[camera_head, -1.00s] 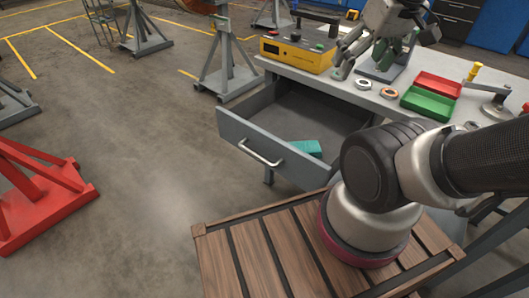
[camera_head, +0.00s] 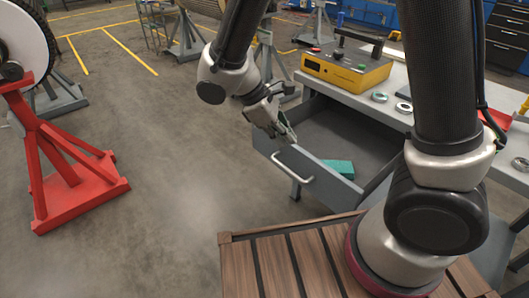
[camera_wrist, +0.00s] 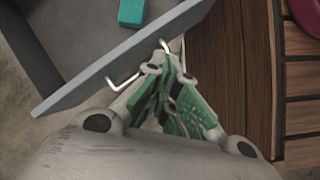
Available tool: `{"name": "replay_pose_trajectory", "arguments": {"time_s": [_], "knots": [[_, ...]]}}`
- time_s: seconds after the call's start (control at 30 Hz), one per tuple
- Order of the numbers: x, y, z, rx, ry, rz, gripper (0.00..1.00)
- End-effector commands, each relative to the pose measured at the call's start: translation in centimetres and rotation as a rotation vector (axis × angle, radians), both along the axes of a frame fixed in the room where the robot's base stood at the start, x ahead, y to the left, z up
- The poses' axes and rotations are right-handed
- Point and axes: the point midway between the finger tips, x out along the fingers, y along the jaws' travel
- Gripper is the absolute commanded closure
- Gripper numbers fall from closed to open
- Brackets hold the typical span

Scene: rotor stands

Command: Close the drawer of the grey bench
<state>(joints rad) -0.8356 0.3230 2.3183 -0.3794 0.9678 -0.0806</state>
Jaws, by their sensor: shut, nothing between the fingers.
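The grey bench (camera_head: 352,98) stands at the upper right, and its drawer (camera_head: 322,186) is pulled far out. The drawer has a pale bar handle (camera_head: 291,163) on its front panel. The drawer front also shows in the wrist view (camera_wrist: 110,65), with parts of the handle (camera_wrist: 122,82) visible on both sides of my fingers. My gripper (camera_head: 287,138) is shut and empty, at the outer side of the drawer front near the handle. In the wrist view its green-padded fingertips (camera_wrist: 166,66) overlap the handle; I cannot tell whether they touch it.
A teal block (camera_head: 338,168) lies inside the drawer. A yellow device (camera_head: 345,68) and metal rings (camera_head: 380,97) are on the bench top. My slatted wooden deck (camera_head: 285,262) is close below the drawer. A red stand (camera_head: 70,175) is at left, with clear floor between.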

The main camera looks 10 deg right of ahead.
Motion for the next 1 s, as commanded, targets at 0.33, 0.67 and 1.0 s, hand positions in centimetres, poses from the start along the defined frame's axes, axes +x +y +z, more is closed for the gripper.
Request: {"name": "replay_pose_trajectory", "arguments": {"time_s": [0.33, 0.67, 1.0], "knots": [[4.9, 9.9, -10.4, -0.277, 0.115, 0.652, 1.0], [8.1, 11.3, -10.3, -0.298, 0.117, 0.827, 1.0], [10.5, 6.8, -15.4, -0.298, 0.119, 0.823, 1.0]]}}
